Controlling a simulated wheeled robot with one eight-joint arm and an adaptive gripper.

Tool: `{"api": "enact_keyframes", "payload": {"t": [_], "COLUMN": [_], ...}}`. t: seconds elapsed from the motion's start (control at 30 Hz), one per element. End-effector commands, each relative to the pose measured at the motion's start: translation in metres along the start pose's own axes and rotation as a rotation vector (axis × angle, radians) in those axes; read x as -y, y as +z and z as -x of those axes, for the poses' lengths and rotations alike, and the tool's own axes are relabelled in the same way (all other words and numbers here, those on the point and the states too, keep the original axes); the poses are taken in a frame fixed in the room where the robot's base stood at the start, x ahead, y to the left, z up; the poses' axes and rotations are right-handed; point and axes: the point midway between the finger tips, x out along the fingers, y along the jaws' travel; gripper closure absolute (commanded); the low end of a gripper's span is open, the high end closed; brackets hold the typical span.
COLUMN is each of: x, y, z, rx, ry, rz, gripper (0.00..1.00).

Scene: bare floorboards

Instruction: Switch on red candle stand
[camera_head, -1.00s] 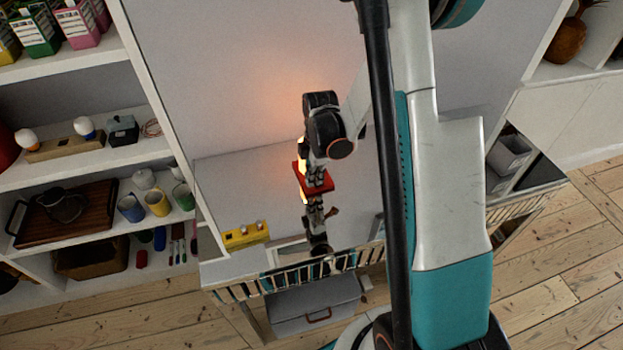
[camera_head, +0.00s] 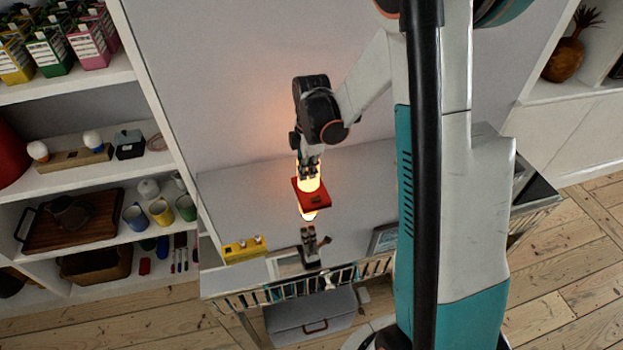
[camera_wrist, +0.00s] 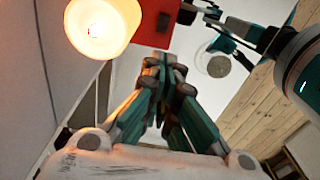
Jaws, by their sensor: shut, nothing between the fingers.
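The red candle stand (camera_head: 318,203) sits on the grey tabletop against the wall, and its candle (camera_head: 309,184) glows yellow-orange. The wrist view shows the lit candle (camera_wrist: 95,30) at upper left and part of the red base (camera_wrist: 151,30) beside it. A small dark mark shows on the base; I cannot tell its state. My gripper (camera_head: 309,173) points down over the stand and hides part of the candle in the head view.
A yellow block (camera_head: 243,249) lies on the table's left, and a dark-framed item (camera_head: 385,240) lies at its right. A shelf (camera_head: 60,175) with mugs, a tray and cartons stands at left. A grey box (camera_head: 310,316) is under the table. Bare floorboards show at right.

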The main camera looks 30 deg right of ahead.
Motion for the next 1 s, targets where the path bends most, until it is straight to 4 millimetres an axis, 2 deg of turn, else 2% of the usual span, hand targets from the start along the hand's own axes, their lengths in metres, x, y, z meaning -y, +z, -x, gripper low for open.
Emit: {"api": "enact_keyframes", "payload": {"t": [0.03, 0.1, 0.23, 0.87, 1.0], "x": [0.001, 0.000, 0.000, 0.001, 0.006], "y": [-0.001, -0.003, -0.005, -0.006, -0.009], "z": [0.011, 0.020, 0.030, 0.034, 0.045], "rx": [0.000, 0.000, 0.000, 0.000, 0.001], "ry": [0.000, 0.000, 0.000, 0.001, 0.021], "rz": [0.000, 0.000, -0.001, -0.003, -0.047], "gripper": [1.00, 1.00, 1.00, 1.00, 1.00]}}
